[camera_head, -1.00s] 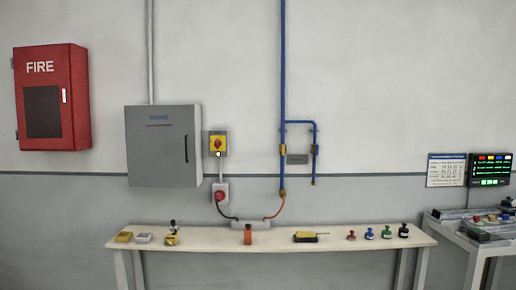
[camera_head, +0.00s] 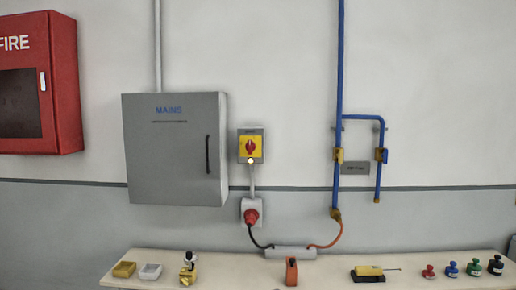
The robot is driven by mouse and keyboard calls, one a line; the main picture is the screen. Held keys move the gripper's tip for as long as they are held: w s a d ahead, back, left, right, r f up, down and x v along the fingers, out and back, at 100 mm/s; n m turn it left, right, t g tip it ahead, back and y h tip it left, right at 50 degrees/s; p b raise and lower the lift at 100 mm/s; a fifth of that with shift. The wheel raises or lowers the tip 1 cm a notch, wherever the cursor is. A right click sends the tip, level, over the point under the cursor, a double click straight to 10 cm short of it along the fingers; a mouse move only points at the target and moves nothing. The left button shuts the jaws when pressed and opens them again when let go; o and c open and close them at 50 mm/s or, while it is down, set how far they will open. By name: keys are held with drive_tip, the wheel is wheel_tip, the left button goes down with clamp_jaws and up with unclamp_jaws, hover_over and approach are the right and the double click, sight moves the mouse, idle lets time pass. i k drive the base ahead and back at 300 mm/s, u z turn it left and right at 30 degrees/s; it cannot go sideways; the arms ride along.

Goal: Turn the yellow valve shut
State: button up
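Blue pipes run down the wall right of centre, a long main pipe (camera_head: 339,80) and a shorter branch (camera_head: 378,118). A yellow valve fitting (camera_head: 338,155) sits on the main pipe. A second yellow fitting (camera_head: 379,155) with a blue handle (camera_head: 385,156) sits on the branch, whose lower end is open. A yellow-brown fitting (camera_head: 336,214) ends the main pipe, with an orange hose (camera_head: 327,243) below it. Handle positions are too small to read surely. My gripper is not in view.
A long bench (camera_head: 225,267) runs below, with small trays, a yellow tool (camera_head: 368,270), an orange item (camera_head: 291,271) and several coloured weights or stamps. The grey MAINS cabinet (camera_head: 175,150), a yellow-red switch (camera_head: 251,146) and a red fire cabinet (camera_head: 62,90) hang on the wall.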

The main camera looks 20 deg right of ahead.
sight(340, 156)
drive_tip(key=z, duration=0.5)
drive_tip(key=i, duration=1.1)
drive_tip(key=z, duration=0.85)
drive_tip(key=k, duration=0.8)
drive_tip(key=z, duration=0.2)
drive_tip(key=i, duration=0.85)
drive_tip(key=u, duration=0.1)
